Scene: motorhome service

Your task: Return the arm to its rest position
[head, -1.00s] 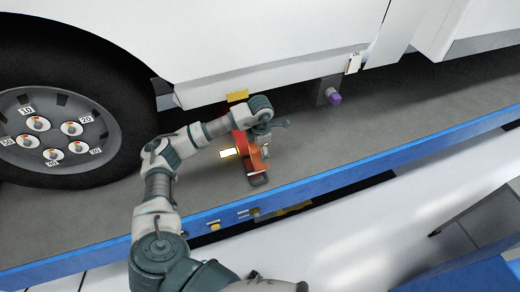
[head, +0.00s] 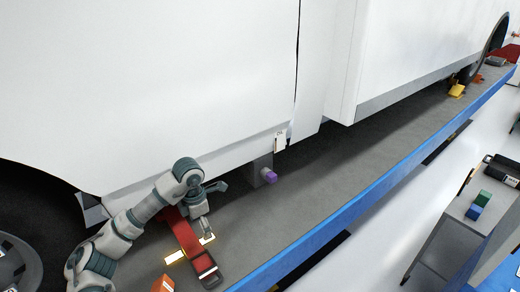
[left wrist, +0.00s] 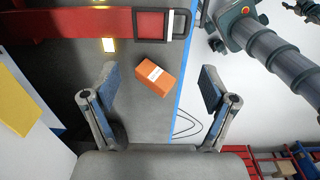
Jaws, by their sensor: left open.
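My left arm comes in from the lower left in the head view, bent, beside the white motorhome's (head: 215,80) lower edge. My left gripper (head: 215,211) is open over the grey platform, close to a red bar with a dark frame at its end (head: 184,234). In the left wrist view the open fingers (left wrist: 159,82) stand wide apart with nothing held. An orange block with a white label (left wrist: 153,80) lies beyond them, below the red bar (left wrist: 70,24). My right gripper does not show.
A purple-capped part (head: 269,176) hangs below the motorhome. A grey bench (head: 465,210) with small blocks stands at right. A wheel (head: 15,265) is at lower left.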

